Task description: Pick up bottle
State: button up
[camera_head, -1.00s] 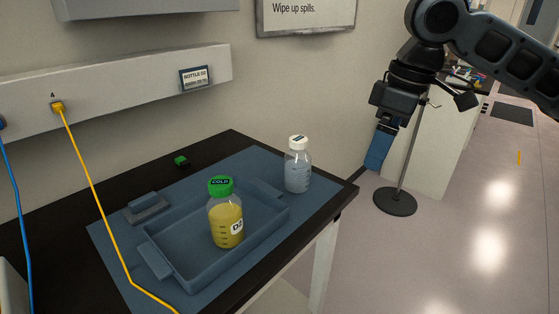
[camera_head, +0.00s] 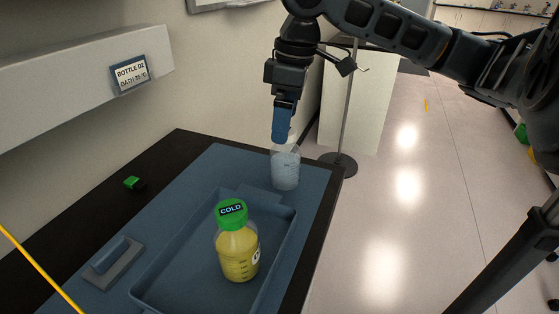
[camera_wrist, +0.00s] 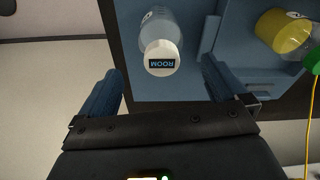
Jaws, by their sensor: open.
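A clear bottle (camera_head: 286,170) stands upright on the blue mat, behind the tray. My gripper (camera_head: 281,138) points down in front of its cap and hides most of it in the head view. In the wrist view the white cap (camera_wrist: 161,58) reads ROOM and appears between the tips of my open, empty gripper (camera_wrist: 161,72). I cannot tell how far the tips are from the cap. A bottle of yellow liquid (camera_head: 239,254) with a green COLD cap stands in the blue tray (camera_head: 170,262). It also shows in the wrist view (camera_wrist: 283,30).
The blue mat (camera_head: 205,172) lies on a black table (camera_head: 165,160). A small green block (camera_head: 133,182) sits at the back, and a grey handled piece (camera_head: 110,262) lies left of the tray. A yellow cable (camera_head: 35,265) crosses the left corner. Open floor lies to the right.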

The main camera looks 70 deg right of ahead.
jog(key=shift+a+f, duration=0.2)
jog(key=shift+f, duration=2.55)
jog(key=shift+c, duration=0.5)
jog(key=c, duration=1.6)
jog(key=shift+w+r, duration=0.1)
jog(key=shift+r, duration=0.4)
jog(key=r, duration=0.3)
jog(key=shift+s+d+r, duration=0.1)
jog(key=shift+s+r, duration=0.15)
jog(key=shift+s, duration=0.15)
jog(key=s+r, duration=0.6)
jog(key=s, duration=0.5)
jog(key=shift+r, duration=0.25)
